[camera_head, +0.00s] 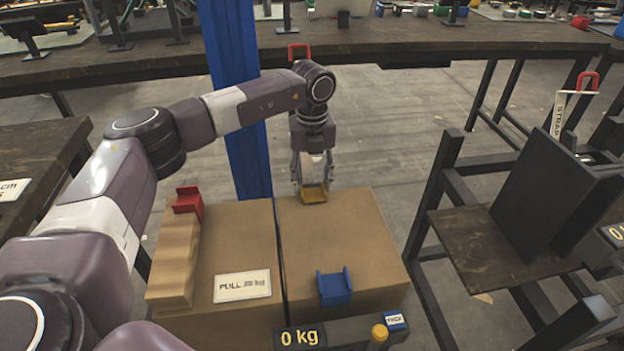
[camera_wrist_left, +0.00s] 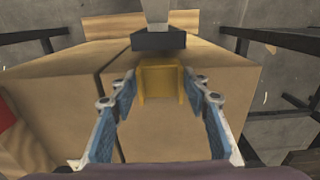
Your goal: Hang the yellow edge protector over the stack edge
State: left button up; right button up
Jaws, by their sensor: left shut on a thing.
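The yellow edge protector (camera_head: 314,194) is between the fingertips of my left gripper (camera_head: 312,186), at the far edge of the right-hand cardboard box in the head view. It also shows in the left wrist view (camera_wrist_left: 160,83), between the two blue-padded fingers of my left gripper (camera_wrist_left: 160,95). The left gripper is shut on it and points down. The stack is two cardboard boxes side by side, the right box (camera_head: 345,240) and the left box (camera_head: 235,240). Whether the protector touches the box edge I cannot tell. My right gripper is not in view.
A red edge protector (camera_head: 188,201) sits at the left box's far left corner, and a blue one (camera_head: 334,287) on the right box's near edge. A "0 kg" display (camera_head: 300,338) stands in front. A blue post (camera_head: 238,100) rises behind the boxes. A dark stand (camera_head: 510,230) is at right.

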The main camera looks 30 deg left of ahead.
pick_arm(q)
jog(key=shift+s+p, duration=0.1)
jog(key=shift+p, duration=0.25)
dwell(0.4)
jog(key=o, duration=1.2)
notch_tip(320, 180, up, 12)
jog(key=shift+f, duration=0.1)
